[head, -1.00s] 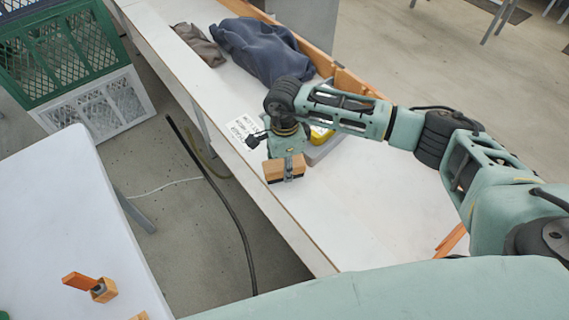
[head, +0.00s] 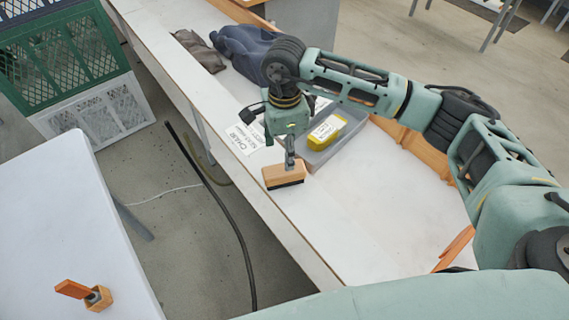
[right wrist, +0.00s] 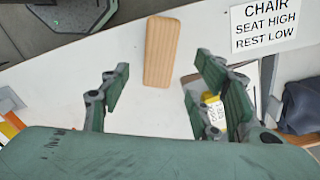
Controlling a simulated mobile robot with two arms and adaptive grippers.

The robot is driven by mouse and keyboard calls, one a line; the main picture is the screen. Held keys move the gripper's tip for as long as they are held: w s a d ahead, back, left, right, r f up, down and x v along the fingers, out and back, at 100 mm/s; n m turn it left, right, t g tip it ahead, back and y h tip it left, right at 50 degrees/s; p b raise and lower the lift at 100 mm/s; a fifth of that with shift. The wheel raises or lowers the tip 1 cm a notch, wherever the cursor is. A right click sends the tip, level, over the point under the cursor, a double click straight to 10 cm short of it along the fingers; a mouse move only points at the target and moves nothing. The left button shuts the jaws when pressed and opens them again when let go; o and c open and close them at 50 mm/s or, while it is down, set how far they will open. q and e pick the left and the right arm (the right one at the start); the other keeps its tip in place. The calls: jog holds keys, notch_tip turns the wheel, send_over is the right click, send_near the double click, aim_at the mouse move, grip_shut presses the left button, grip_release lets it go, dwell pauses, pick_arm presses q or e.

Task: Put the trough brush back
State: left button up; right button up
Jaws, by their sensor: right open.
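The trough brush (head: 284,175), a light wooden block with dark bristles under it, stands on the white bench near its left edge. It also shows in the right wrist view (right wrist: 161,50), where its plain wooden top faces the camera. My right gripper (head: 291,152) is just above the brush in the head view. In the right wrist view the jaws (right wrist: 164,72) are wide apart with nothing between them, and the brush lies beyond the fingertips, clear of both. My left gripper is not in view.
A grey tray (head: 345,144) with a yellow labelled thing (head: 327,130) stands right of the brush. A printed sign (right wrist: 266,25) lies nearby. Dark cloth lies farther back. A white table (head: 60,220) at left holds an orange-handled thing in a wooden block. The near bench is clear.

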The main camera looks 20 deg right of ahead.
jog(key=shift+r, duration=1.55)
